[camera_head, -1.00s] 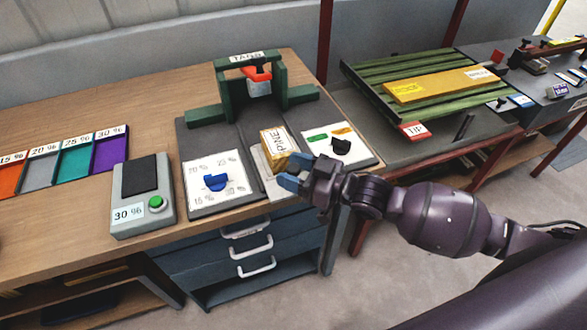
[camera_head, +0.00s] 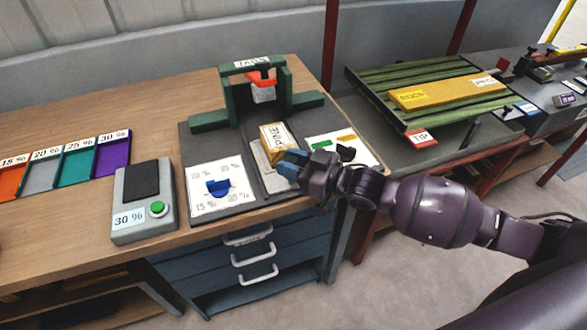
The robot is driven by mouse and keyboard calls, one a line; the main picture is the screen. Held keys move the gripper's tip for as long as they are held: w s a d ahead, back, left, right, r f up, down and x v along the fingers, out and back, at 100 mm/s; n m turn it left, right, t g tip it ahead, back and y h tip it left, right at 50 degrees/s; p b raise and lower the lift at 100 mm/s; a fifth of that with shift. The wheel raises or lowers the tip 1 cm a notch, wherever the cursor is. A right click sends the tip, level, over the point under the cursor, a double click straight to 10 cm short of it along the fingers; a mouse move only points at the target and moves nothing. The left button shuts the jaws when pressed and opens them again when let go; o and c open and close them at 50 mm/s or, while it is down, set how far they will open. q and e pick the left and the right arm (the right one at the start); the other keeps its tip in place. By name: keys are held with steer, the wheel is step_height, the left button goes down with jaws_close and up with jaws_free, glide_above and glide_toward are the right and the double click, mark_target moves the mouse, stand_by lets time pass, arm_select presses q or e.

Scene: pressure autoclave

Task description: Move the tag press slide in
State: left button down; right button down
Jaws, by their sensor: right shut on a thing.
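The tag press is a dark green frame (camera_head: 236,100) marked "TAGS" at the back of a dark base plate. An orange and white press head hangs inside its arch. The press slide (camera_head: 259,168) is a light grey plate in the channel in front of the arch. A yellow wood block (camera_head: 274,143) with a white label sits on it, short of the arch. My right gripper (camera_head: 288,165) is at the slide's front end, blue fingertips shut on it. The fingers hide the exact grip. My left gripper is not in view.
White dial panels flank the slide, one with a blue knob (camera_head: 217,187), one with a black knob (camera_head: 346,153). A grey "30 %" box (camera_head: 144,201) with a green button stands left. Colored trays lie further left. A green slatted rack (camera_head: 420,85) stands right.

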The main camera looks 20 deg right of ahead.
steer(key=c, duration=0.8)
jaws_free()
steer(key=v, duration=1.1)
steer(key=shift+c, duration=0.4)
